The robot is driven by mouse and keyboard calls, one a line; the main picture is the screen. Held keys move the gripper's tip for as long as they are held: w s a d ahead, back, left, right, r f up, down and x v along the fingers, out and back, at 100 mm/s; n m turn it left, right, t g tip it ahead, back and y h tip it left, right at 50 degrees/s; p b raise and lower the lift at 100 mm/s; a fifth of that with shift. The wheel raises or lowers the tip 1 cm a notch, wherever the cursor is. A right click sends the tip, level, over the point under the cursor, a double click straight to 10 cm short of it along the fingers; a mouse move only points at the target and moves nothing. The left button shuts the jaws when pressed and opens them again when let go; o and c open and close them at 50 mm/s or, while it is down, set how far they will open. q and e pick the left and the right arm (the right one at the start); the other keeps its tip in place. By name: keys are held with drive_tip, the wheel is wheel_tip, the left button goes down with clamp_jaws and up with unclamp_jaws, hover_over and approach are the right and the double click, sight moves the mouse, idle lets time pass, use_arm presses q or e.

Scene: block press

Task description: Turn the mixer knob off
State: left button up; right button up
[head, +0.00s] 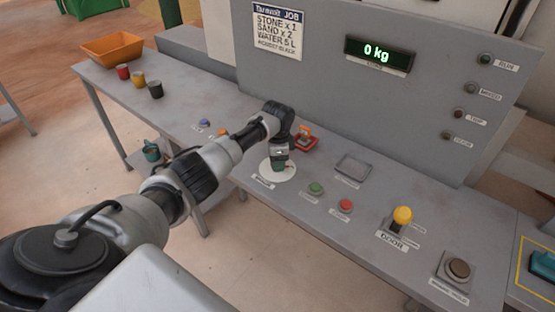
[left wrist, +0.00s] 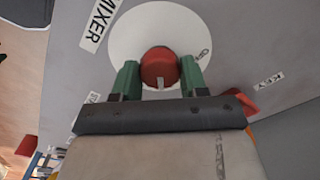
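The red mixer knob (left wrist: 159,66) sits on a round white dial plate (left wrist: 128,35) beside a MIXER label (left wrist: 101,22). A pale mark shows on the knob's edge nearest my wrist. A small label (left wrist: 204,54) is on the plate's right side, too small to read surely. My left gripper (left wrist: 160,76) has its green fingers on either side of the knob, apparently touching it. In the head view the left gripper (head: 280,162) points down over the white plate (head: 268,176) and hides the knob. My right gripper is out of view.
On the grey console are a green button (head: 316,188), a red button (head: 345,206), a yellow-topped door lever (head: 402,216) and a red key holder (head: 305,142) close behind the gripper. Several cups and an orange tray (head: 112,47) stand at the far left. The display (head: 379,53) reads 0 kg.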

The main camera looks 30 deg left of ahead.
use_arm(q)
drive_tip(key=c, duration=0.3)
drive_tip(key=shift+r+n+p, duration=0.15)
drive_tip(key=shift+n+p, duration=0.5)
drive_tip(key=shift+n, duration=0.05)
drive_tip(key=shift+c, duration=0.2)
drive_tip(key=shift+n+p, duration=0.6)
drive_tip(key=shift+n, duration=0.2)
drive_tip(key=n+p, duration=0.2)
drive_tip(key=n, duration=0.2)
drive_tip(key=n+p, duration=0.2)
drive_tip(key=n, duration=0.3)
drive_tip(key=shift+n, duration=0.4)
drive_tip(key=shift+w+n+p, duration=0.1)
drive_tip(key=shift+n+p, duration=0.7)
drive_tip(key=shift+n, duration=1.8)
drive_tip(key=o, duration=0.9)
